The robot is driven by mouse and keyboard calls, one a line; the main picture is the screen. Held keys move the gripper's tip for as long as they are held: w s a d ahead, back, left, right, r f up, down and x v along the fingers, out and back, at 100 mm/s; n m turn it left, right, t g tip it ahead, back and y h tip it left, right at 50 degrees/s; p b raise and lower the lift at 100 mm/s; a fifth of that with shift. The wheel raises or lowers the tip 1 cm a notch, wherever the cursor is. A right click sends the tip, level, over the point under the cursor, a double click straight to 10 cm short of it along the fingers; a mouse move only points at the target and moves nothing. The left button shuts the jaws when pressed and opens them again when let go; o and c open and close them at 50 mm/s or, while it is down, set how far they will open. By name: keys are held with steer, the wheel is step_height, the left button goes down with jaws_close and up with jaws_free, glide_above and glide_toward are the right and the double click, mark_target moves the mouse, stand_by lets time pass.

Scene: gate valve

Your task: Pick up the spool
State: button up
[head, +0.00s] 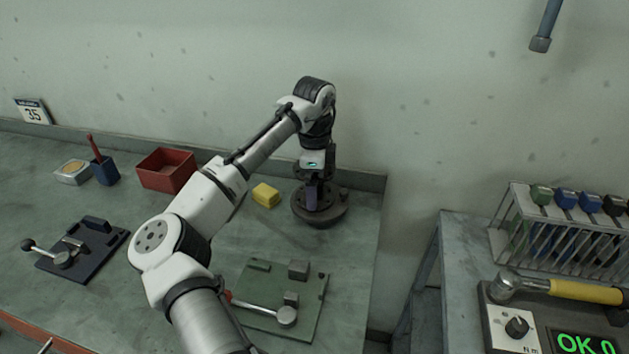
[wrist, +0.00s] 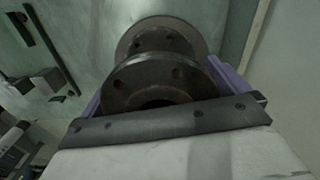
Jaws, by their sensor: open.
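The spool (head: 332,213) is a dark metal piece with round flanges, standing at the back right of the bench in the head view. In the wrist view the spool (wrist: 148,82) shows a near flange with bolt holes and a wider round flange beyond it. In the wrist view my gripper (wrist: 163,90) is open, with one finger on each side of the near flange. I cannot tell whether the fingers touch it.
A yellow block (head: 265,195) lies just left of the spool. A green fixture plate (head: 262,318) with a lever is in front. A red bin (head: 166,170), a blue cup (head: 105,171) and a dark clamp plate (head: 85,262) stand left. The wall is close behind.

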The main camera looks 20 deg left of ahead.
steer(key=shift+c, duration=0.4)
steer(key=c, duration=1.4)
steer(key=shift+r, duration=0.1)
steer(key=shift+c, duration=1.3)
steer(key=shift+w+r, duration=0.1)
